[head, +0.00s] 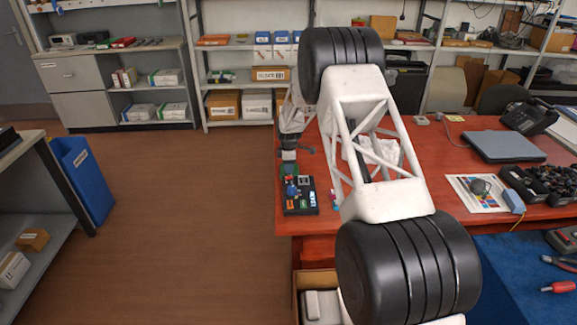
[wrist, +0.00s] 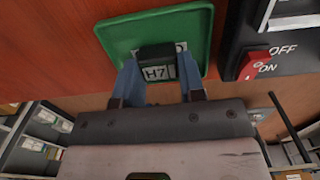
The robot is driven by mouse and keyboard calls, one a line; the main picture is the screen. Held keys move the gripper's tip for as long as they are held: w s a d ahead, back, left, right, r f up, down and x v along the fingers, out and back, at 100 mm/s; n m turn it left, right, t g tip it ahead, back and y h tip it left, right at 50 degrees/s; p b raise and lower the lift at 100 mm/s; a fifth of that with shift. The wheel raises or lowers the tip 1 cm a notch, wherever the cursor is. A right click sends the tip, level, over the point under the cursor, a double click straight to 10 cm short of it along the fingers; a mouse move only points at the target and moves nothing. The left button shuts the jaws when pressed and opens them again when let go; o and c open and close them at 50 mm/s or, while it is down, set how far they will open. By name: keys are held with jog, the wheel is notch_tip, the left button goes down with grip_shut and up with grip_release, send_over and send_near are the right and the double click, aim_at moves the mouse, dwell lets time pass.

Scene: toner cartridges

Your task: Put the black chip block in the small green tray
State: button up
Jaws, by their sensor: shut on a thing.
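The black chip block (wrist: 155,53) has a pale label reading H7 and sits between the two fingers of my gripper (wrist: 158,78) in the wrist view. My gripper is shut on it. The small green tray (wrist: 112,35) is right behind and around the block in that view, so the block is over or inside its outline. I cannot tell whether the block touches the tray floor. A pale label on the tray floor is partly hidden by the block. In the head view the tray (head: 289,170) shows small, just below my gripper at the table's left edge; the block is not discernible there.
A black switch panel (wrist: 285,50) with a red switch and ON/OFF lettering stands right of the tray. It also shows in the head view (head: 300,205). A grey laptop (head: 505,146), a phone and dark parts lie farther right on the red table (head: 455,130).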

dwell(0.3)
jog(key=o, duration=1.2)
jog(key=shift+r, duration=2.15)
